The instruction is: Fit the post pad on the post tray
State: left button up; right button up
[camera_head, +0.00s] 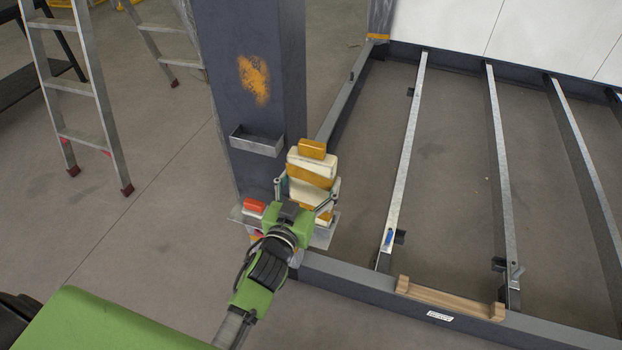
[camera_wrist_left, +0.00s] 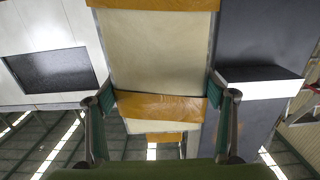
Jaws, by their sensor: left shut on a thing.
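The post pad (camera_head: 311,171) is a cream block with orange bands. It is upright beside the post, above the base plate. My left gripper (camera_head: 308,196) is shut on it, with a finger on each side. In the left wrist view the pad (camera_wrist_left: 160,50) fills the middle between the fingers (camera_wrist_left: 163,103). The post tray (camera_head: 257,143) is a shallow open metal tray on the dark post's front face, left of the pad and apart from it. In the wrist view the tray (camera_wrist_left: 258,88) shows at the right. My right gripper is not in view.
The dark post (camera_head: 240,80) has an orange patch. A red block (camera_head: 254,205) sits on its base plate (camera_head: 323,234). Metal beams (camera_head: 405,150) and a wooden piece (camera_head: 450,297) lie to the right. A ladder (camera_head: 85,90) stands at the left; floor between is clear.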

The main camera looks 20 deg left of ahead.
pick_arm(q)
jog(key=shift+f+b, duration=0.55)
jog(key=shift+f, duration=0.65)
jog(key=o, duration=1.2)
